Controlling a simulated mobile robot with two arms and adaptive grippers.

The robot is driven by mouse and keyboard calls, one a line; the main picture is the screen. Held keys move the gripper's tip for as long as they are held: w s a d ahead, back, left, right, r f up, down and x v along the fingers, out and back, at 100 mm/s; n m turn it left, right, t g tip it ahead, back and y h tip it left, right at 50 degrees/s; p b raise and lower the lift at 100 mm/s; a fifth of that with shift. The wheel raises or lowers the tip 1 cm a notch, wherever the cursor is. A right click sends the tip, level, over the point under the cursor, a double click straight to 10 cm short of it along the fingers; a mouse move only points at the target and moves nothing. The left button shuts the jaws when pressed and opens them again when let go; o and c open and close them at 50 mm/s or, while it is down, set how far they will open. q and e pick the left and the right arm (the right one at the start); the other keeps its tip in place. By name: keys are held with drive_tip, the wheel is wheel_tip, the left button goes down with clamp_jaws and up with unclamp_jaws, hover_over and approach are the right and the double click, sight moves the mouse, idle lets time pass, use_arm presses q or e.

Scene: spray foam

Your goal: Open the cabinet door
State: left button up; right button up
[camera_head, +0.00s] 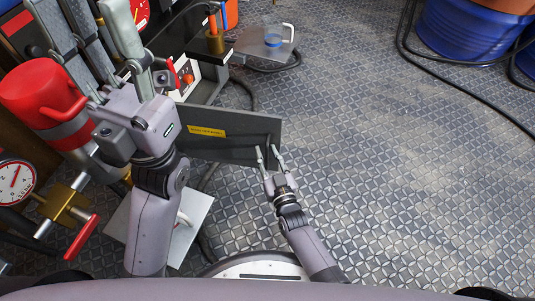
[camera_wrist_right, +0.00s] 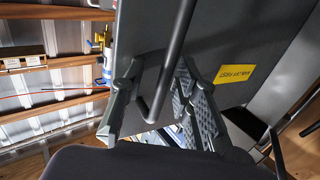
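The cabinet door (camera_head: 222,147) is a dark grey panel with a yellow label, standing out from the equipment on the left. Its bar handle (camera_head: 270,146) is near its right end. My right gripper (camera_head: 267,152) is at that end, fingers apart. In the right wrist view, the door (camera_wrist_right: 215,45) fills the middle and the dark handle (camera_wrist_right: 168,75) runs down between my spread fingers (camera_wrist_right: 160,105). I cannot tell whether they touch it. My left gripper (camera_head: 98,40) is raised at the upper left, fingers apart, with no object visible between them.
A red cylinder (camera_head: 40,92), gauge (camera_head: 14,181) and valves crowd the left side. Blue barrels (camera_head: 465,28) and black hoses are at the upper right. The metal floor (camera_head: 400,180) to the right is clear.

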drive_tip(key=shift+a, duration=0.1)
drive_tip(key=shift+r, duration=0.15)
wheel_tip(320, 180, up, 10)
drive_tip(key=shift+w+r, duration=0.1)
idle(0.5)
drive_tip(key=shift+f, duration=0.25)
